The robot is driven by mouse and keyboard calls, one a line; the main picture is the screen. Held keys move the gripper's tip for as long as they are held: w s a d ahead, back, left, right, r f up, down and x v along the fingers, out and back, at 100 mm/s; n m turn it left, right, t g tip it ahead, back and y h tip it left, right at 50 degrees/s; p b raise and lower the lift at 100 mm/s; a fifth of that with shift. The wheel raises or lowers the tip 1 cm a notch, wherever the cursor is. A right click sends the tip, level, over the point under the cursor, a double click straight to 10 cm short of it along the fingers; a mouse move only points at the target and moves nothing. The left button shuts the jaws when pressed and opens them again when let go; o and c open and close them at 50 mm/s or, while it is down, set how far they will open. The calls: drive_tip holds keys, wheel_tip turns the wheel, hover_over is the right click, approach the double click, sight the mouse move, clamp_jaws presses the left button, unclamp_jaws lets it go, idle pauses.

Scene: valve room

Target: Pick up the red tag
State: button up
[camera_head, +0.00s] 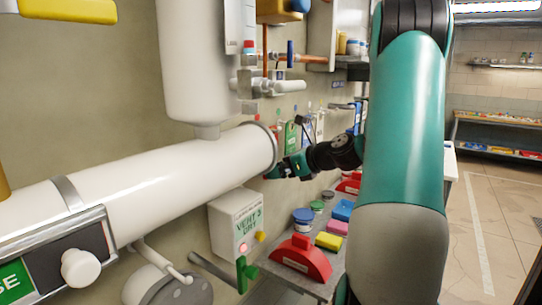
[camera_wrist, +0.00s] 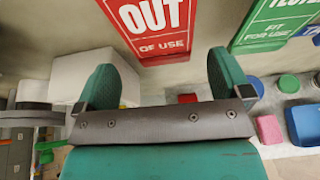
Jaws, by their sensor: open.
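The red tag (camera_wrist: 150,22) shows in the wrist view at the top, with white letters "OUT" and "OF USE"; its upper part is cut off by the frame. My gripper (camera_wrist: 165,82) is open, with its two green fingers spread and nothing held between them. The tag is beyond the fingertips, in line with the gap between them, and apart from both fingers. In the head view my gripper (camera_head: 276,172) is by the wall near the end of the big white pipe. I cannot make out the red tag for sure in that view.
A green "TESTED" tag (camera_wrist: 272,22) hangs right of the red one. The thick white pipe (camera_head: 170,180) is close left of my gripper. Below is a bench with a red half-round piece (camera_head: 303,260), a yellow block (camera_head: 328,241) and jars. A white box (camera_head: 237,225) is on the wall.

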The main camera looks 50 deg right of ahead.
drive_tip(key=p+x, duration=0.2)
drive_tip(key=x, duration=0.2)
drive_tip(key=shift+w+d+f, duration=0.15)
drive_tip(key=shift+w+f, duration=0.1)
drive_tip(key=shift+f, duration=0.1)
drive_tip(key=shift+c, duration=0.3)
drive_tip(key=c, duration=0.9)
drive_tip(key=shift+c, duration=0.2)
drive_tip(key=shift+r, duration=0.15)
